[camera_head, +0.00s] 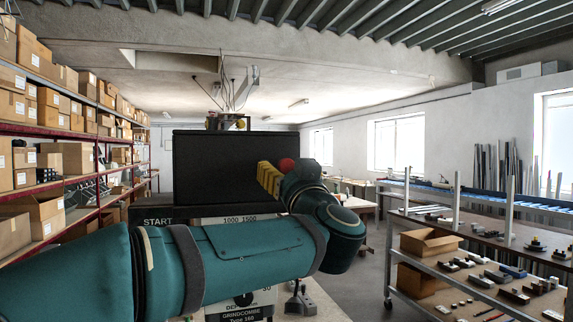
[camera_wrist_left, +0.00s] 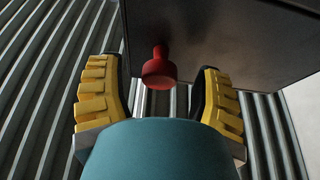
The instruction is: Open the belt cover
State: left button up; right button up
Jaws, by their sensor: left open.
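The belt cover (camera_head: 222,165) is a dark box on top of the machine and looks shut. A red knob (camera_head: 287,164) sticks out near its right side. In the left wrist view the dark cover (camera_wrist_left: 235,35) fills the upper middle, and the red knob (camera_wrist_left: 158,72) hangs from it on a short stem. My left gripper (camera_head: 269,178) is open, its yellow fingers on either side of the knob with gaps at both sides. My left arm hides much of the machine below the cover. My right gripper is not in view.
A machine panel marked START (camera_head: 158,222) is partly behind my left arm. Shelves of cardboard boxes (camera_head: 60,150) line the left wall. A metal rack (camera_head: 470,255) with small parts stands at the right. Some floor (camera_head: 360,270) is clear between the machine and the rack.

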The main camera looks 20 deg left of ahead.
pick_arm(q)
jog(key=shift+w+a+r, duration=0.25)
jog(key=shift+w+a, duration=0.05)
jog(key=shift+w, duration=0.1)
